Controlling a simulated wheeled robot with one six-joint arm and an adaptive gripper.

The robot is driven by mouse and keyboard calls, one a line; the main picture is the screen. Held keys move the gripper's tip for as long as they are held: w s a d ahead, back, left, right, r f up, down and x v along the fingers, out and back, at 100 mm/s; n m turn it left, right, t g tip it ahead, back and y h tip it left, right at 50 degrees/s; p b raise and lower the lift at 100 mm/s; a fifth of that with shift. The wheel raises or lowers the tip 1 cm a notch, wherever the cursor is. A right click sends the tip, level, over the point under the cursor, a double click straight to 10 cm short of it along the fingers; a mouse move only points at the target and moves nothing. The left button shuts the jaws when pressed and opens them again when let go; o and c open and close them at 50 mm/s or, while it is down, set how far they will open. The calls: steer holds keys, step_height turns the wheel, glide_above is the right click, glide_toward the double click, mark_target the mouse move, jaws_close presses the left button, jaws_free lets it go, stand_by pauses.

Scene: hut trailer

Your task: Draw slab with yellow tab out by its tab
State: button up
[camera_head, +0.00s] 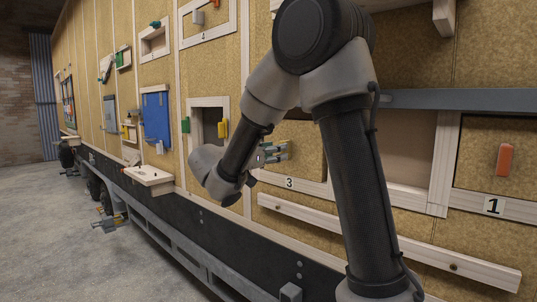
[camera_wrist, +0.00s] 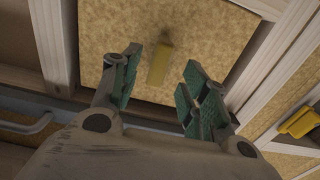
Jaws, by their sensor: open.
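In the wrist view, a tan speckled slab (camera_wrist: 205,35) stands in a pale wooden frame. A yellow tab (camera_wrist: 159,65) stands on its face. My gripper (camera_wrist: 161,60) is open, with one green-padded finger on each side of the tab, apart from it. I cannot tell how deep the fingers reach around the tab. In the head view, my gripper (camera_head: 274,152) is at a tan panel (camera_head: 305,150) above the label 3. The tab on this panel is hidden there.
Another yellow piece (camera_wrist: 299,120) is at the right in the wrist view. In the head view, a framed opening with a yellow piece (camera_head: 222,129) is left of my gripper. A wooden ledge (camera_head: 150,175) and rail (camera_head: 380,240) jut out below. An orange tab (camera_head: 505,160) is far right.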

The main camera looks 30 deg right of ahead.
mark_target(291, 148)
steer(key=shift+x, duration=2.3)
steer(key=shift+d, duration=0.1)
steer(key=shift+c, duration=0.4)
jaws_close()
